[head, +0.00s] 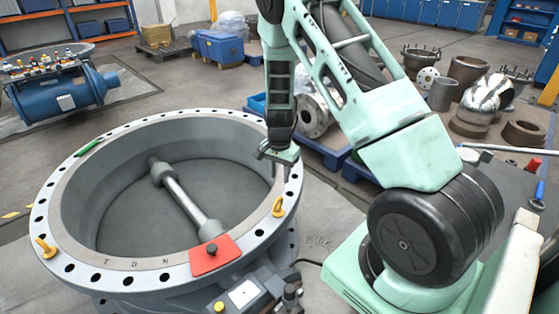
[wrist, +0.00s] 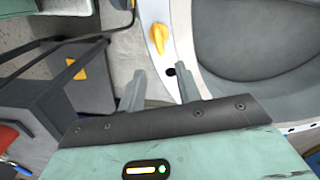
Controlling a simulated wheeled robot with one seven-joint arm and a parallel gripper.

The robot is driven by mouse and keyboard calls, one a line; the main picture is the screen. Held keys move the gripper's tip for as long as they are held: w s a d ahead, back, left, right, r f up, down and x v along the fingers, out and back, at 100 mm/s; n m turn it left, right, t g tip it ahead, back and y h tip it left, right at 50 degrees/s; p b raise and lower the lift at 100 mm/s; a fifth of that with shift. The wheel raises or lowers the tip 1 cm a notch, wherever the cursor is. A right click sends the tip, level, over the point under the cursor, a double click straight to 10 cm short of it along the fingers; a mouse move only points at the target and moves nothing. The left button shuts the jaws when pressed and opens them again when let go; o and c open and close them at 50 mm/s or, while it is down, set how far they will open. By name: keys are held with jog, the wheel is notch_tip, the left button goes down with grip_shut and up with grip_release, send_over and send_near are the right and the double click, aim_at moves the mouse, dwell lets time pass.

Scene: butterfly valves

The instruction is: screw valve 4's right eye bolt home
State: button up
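The big grey valve (head: 125,265) lies flat with its bored flange facing up. Its right eye bolt (head: 278,207) is yellow and stands in the right side of the flange; I cannot tell how deep it is seated. A second yellow eye bolt (head: 45,247) stands at the flange's left. My gripper (head: 280,170) hangs over the right side of the rim, beyond the right eye bolt and apart from it. In the wrist view my gripper (wrist: 160,80) is open and empty. The right eye bolt (wrist: 158,38) shows just beyond the fingertips, with a dark flange hole (wrist: 171,72) between the fingers.
A red plate (head: 210,256) lies on the near rim and a green object (head: 88,147) on the far left rim. A disc and shaft (head: 185,200) fill the bore. Blue pallets with metal parts (head: 313,115) stand behind my arm. A blue valve (head: 62,90) is far left.

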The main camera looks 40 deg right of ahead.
jog(key=shift+r, duration=2.4)
jog(key=s+a+r+n+y+p, duration=0.1)
jog(key=s+a+r+n, duration=0.15)
jog(key=a+r, duration=0.4)
jog(key=s+a+r+n+p, duration=0.2)
jog(key=a+r+n, duration=0.2)
jog(key=a, duration=0.6)
jog(key=s+a+r+n+y+p, duration=0.1)
jog(key=s+a+r+n, duration=0.3)
jog(key=a, duration=0.4)
jog(key=s+a+r+n+p, duration=0.1)
jog(key=s+a+r+n, duration=0.2)
jog(key=s, duration=0.3)
jog(key=s+a+r+n+h+p, duration=0.1)
jog(key=s+a+r+n, duration=0.2)
jog(key=s, duration=0.3)
jog(key=s+a+r+n+p, duration=0.1)
jog(key=s+a+r+n, duration=0.1)
jog(key=s+r+n, duration=0.2)
jog(key=shift+s+a+n, duration=0.4)
jog(key=shift+s+n, duration=0.35)
jog(key=shift+s, duration=0.2)
